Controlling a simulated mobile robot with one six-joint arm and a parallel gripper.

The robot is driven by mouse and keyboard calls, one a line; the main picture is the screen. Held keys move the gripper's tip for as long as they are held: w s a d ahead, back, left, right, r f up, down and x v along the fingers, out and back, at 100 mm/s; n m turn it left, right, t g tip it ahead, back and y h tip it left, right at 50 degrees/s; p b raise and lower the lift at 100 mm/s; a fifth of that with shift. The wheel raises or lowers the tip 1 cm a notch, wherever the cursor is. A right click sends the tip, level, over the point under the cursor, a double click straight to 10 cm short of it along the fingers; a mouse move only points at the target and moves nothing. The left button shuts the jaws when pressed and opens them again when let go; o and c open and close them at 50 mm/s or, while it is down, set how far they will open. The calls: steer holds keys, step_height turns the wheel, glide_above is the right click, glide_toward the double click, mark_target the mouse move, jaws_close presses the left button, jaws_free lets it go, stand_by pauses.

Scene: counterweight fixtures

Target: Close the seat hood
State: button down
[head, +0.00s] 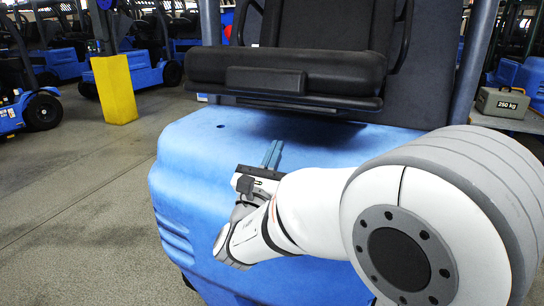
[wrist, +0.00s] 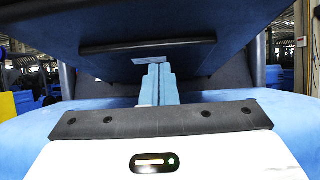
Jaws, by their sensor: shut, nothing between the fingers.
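The seat hood, carrying the black seat (head: 290,72), is above the blue truck body (head: 200,165) in the head view. In the wrist view a broad blue panel (wrist: 215,30), seemingly the hood's underside, hangs overhead with a dark strip across it. Open space shows beneath it at both sides, so the hood looks raised. My gripper (head: 274,148) is shut and empty, its fingers pointing in below the seat's front edge. In the wrist view the fingers (wrist: 158,75) rise toward the panel. I cannot tell whether they touch it.
A yellow post (head: 113,88) and several blue trucks (head: 38,108) stand on the left. A grey 250 kg case (head: 502,102) sits on the right. Dark uprights flank the seat. Concrete floor (head: 70,190) is clear at left.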

steer(key=w+d+r+p, duration=0.1)
steer(key=w+d+r, duration=0.1)
steer(key=w+r, duration=0.3)
steer(key=shift+w+r+p, duration=0.15)
steer(key=shift+r+p, duration=0.25)
steer(key=shift+r, duration=0.3)
